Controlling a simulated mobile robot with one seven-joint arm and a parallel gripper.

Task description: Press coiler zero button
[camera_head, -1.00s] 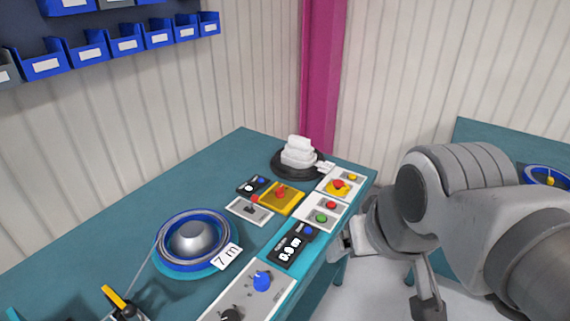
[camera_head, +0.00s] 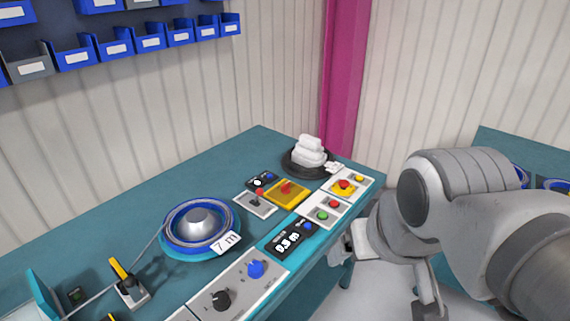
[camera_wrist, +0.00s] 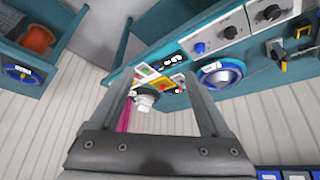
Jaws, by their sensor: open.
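The coiler (camera_head: 201,222), a blue-rimmed reel with a silver dome and a "7 m" tag, sits on the teal bench; it also shows in the wrist view (camera_wrist: 222,75). To its right, a black length display (camera_head: 287,243) shows a reading of about 0.3 m, with a small blue button (camera_head: 309,226) at its upper right end. My gripper (camera_wrist: 155,82) is open and empty in the wrist view, its two fingers apart and pointing toward the bench. In the head view my arm is right of the bench edge, with my gripper partly hidden.
A panel with a black knob and a blue knob (camera_head: 256,268) lies at the bench front. Red and green buttons (camera_head: 323,214), a yellow emergency-stop panel (camera_head: 345,187) and a yellow box (camera_head: 287,194) are beyond the display. A black reel (camera_head: 294,170) with white cable stands behind. A second bench is at right.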

